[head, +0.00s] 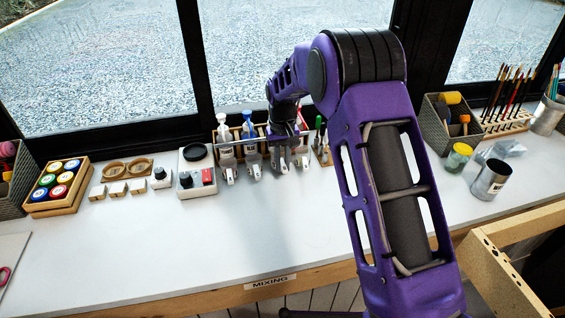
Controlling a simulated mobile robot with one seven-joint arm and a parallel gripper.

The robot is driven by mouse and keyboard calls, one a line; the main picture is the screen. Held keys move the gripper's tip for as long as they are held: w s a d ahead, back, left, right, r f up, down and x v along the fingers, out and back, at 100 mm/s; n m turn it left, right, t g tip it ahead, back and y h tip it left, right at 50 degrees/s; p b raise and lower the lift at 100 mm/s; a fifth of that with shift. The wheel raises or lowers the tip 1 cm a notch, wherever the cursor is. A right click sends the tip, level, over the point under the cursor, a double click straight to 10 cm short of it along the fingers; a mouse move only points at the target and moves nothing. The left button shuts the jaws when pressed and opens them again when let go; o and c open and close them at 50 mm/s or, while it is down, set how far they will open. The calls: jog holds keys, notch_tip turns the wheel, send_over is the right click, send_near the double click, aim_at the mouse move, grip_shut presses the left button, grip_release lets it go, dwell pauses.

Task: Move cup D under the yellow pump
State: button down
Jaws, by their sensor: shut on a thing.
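My gripper (292,160) is at the front of the pump stand, toward its right end. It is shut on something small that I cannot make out. The pump stand (238,150) holds bottles with a white pump (222,125) and a blue pump (248,124). A yellow pump cannot be made out; my wrist covers part of the stand. A grey metal cup (490,180) with a pale label stands at the right, apart from my gripper. Its lettering is too small to read, and I cannot tell which cup is D.
A yellow-green cup (458,158) stands beside a dark bin (447,120). The front middle of the white table (190,235) is clear.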

aim_at(283, 162)
jog(key=c, duration=0.8)
grip_release()
jog(key=shift+r, duration=0.1)
notch_tip(283, 162, up, 13)
jog(key=shift+r+p, duration=0.1)
jog(key=shift+p, duration=0.55)
